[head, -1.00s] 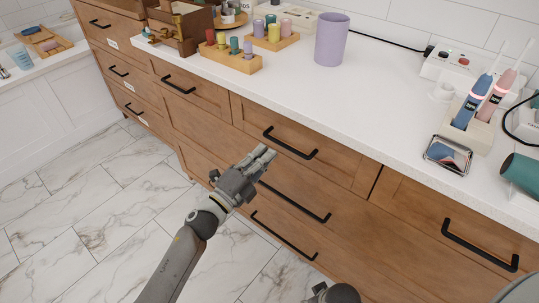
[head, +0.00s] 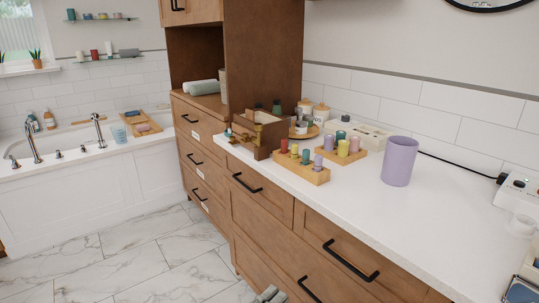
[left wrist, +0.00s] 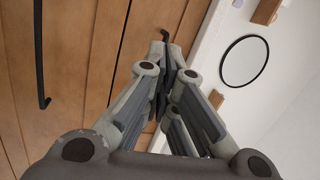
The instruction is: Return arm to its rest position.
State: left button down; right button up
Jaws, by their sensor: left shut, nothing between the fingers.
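My left gripper (head: 270,295) shows only as fingertips at the bottom edge of the head view, in front of the wooden drawer fronts. In the left wrist view its fingers (left wrist: 170,65) are together with nothing between them. Behind them are the wooden drawer fronts (left wrist: 75,75) with black handles. The rest of my left arm is hidden below the head view. My right gripper is in neither current view.
The white counter (head: 345,205) holds a purple cup (head: 399,160), wooden holders (head: 301,168) with coloured pegs, and a wooden box (head: 258,133). A tall wooden cabinet (head: 262,60) stands behind. A bathtub (head: 85,170) is at left. The marble floor (head: 150,265) is clear.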

pick_arm(q)
jog(key=s+a+f+n+y, duration=0.3)
jog(key=a+f+n+y, duration=0.8)
jog(key=a+f+n, duration=0.35)
jog(key=s+a+f+n+g+y, duration=0.3)
jog(key=s+a+f+n+g, duration=0.15)
jog(key=s+f, duration=0.3)
jog(key=s+a+f+n+g+p, duration=0.1)
jog(key=s+f+p, duration=0.3)
jog(key=s, duration=0.7)
jog(key=s+a+f+n+g+p, duration=0.1)
jog(key=s+a+f+g+p, duration=0.2)
jog(key=s+p, duration=0.5)
jog(key=s+a+f+n+g+p, duration=0.2)
jog(key=s+f+g+p, duration=0.2)
jog(key=s, duration=1.1)
notch_tip(320, 180, down, 3)
jog(key=shift+s+a+r+p, duration=0.2)
jog(key=shift+p, duration=0.75)
pick_arm(e)
jog(key=s+d+f, duration=0.1)
jog(key=s+f, duration=0.2)
jog(key=s, duration=0.6)
jog(key=s+d+f+g, duration=0.1)
jog(key=s+d+f, duration=0.1)
jog(key=s, duration=0.8)
jog(key=shift+s+d+f+g, duration=0.15)
jog(key=shift+f+g, duration=0.15)
jog(key=shift+f, duration=0.2)
